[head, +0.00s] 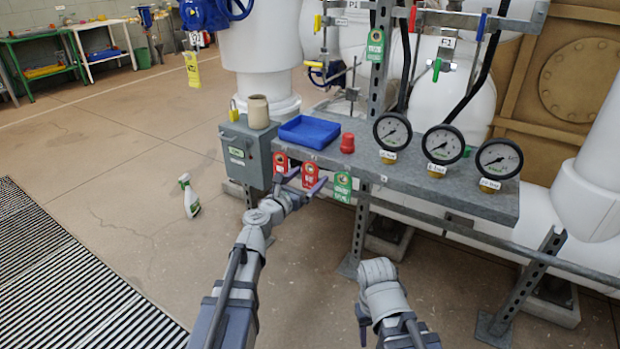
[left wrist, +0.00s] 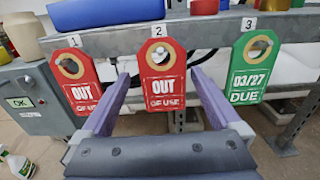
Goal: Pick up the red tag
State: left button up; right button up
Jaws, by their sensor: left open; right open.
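Two red tags hang from pegs on the shelf's front edge. Red tag 1 (head: 281,163) hangs at the left; it also shows in the left wrist view (left wrist: 76,84). Red tag 2 (head: 310,175) hangs in the middle and reads "OUT OF USE" in the left wrist view (left wrist: 165,85). A green tag (head: 342,187) hangs to its right (left wrist: 250,72). My left gripper (head: 301,184) is open, its fingers toward either side of red tag 2, not closed on it. My right gripper (head: 362,322) is low at the front, partly hidden, away from the tags.
A grey box (head: 245,155) is left of the tags. A spray bottle (head: 189,196) stands on the floor, which is clear around it.

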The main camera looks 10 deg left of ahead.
aim_at(310, 176)
pick_arm(q)
jog(key=x, duration=0.4)
jog(key=shift+s+d, duration=0.15)
jog(key=shift+s, duration=0.1)
jog(key=shift+c, duration=0.3)
jog(key=c, duration=1.1)
